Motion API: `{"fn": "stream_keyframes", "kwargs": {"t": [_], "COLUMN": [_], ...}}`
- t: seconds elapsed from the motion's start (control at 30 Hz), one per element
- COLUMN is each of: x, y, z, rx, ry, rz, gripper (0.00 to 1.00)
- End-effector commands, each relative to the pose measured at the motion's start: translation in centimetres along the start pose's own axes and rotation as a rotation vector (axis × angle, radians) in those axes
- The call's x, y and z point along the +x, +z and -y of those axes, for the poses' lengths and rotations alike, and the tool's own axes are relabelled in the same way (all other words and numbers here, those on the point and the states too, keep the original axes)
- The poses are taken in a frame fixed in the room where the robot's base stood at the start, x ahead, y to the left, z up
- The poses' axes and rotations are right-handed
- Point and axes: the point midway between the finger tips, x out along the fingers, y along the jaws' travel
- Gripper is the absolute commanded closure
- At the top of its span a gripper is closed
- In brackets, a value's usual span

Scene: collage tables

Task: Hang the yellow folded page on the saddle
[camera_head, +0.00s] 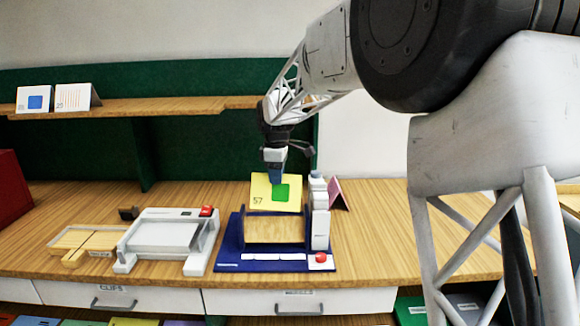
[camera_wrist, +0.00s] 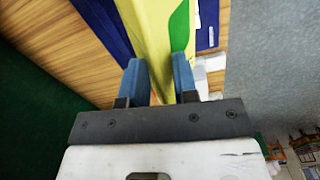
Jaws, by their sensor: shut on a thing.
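The yellow folded page (camera_head: 265,196), marked 57 with a green square, is held by its top fold. My gripper (camera_head: 276,174) is shut on it from above. In the wrist view the page (camera_wrist: 150,30) runs between the blue fingertips of my gripper (camera_wrist: 160,80). The page is upright, directly above the wooden saddle (camera_head: 275,231) on the blue base (camera_head: 228,256). Its lower edge is at the saddle's top in the head view; I cannot tell whether they touch.
A white post (camera_head: 319,215) stands just right of the saddle, with a pink folded page (camera_head: 337,194) behind it. A white device (camera_head: 167,238) and a wooden tray (camera_head: 85,243) are to the left. Two folded pages (camera_head: 54,98) stand on the shelf. The table's right side is clear.

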Motion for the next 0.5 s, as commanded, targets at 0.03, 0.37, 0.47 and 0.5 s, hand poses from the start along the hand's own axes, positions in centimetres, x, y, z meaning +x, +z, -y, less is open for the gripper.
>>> {"fn": "stream_keyframes", "kwargs": {"t": [0.03,0.37,0.47,0.5], "x": [0.6,2.3,2.3,2.3], "y": [-0.3,-1.2,-1.2,-1.2], "z": [-0.2,-0.8,-0.8,-0.8], "rx": [-0.031,-0.141,-0.142,-0.141], "ry": [0.001,0.002,0.002,0.002], "rz": [0.000,-0.001,-0.001,-0.001], "gripper": [0.84,0.84,0.84,0.84]}}
